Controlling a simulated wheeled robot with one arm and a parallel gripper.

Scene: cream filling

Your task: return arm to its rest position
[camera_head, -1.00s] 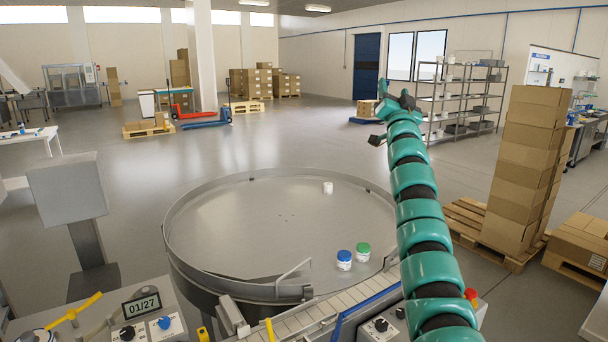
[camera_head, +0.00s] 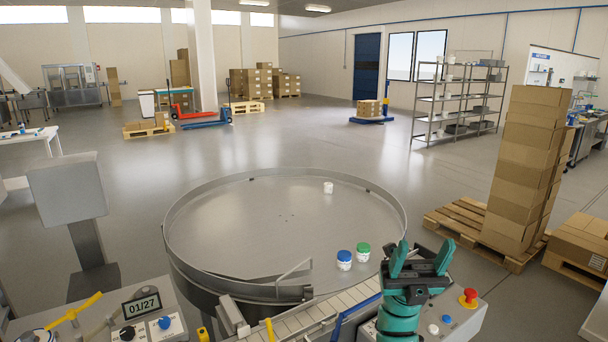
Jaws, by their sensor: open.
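My gripper (camera_head: 420,260) is at the lower right of the head view, raised over the control panel beside the conveyor. Its two teal fingers point up and stand apart, with nothing between them. The arm below it is folded toward the bottom edge of the picture. The round metal turntable (camera_head: 225,220) is to the left of my gripper. On it are a blue-lidded jar (camera_head: 344,260), a green-lidded jar (camera_head: 363,252) close beside it, and a white jar (camera_head: 328,187) near the far rim. My gripper appears apart from all of them.
A conveyor (camera_head: 315,316) runs from the turntable's near edge. A red emergency button (camera_head: 468,297) sits on the panel right of my gripper. Stacked cartons (camera_head: 525,165) stand on a pallet (camera_head: 465,225) at right. A counter display (camera_head: 141,303) reads 01/27. Open floor lies beyond the turntable.

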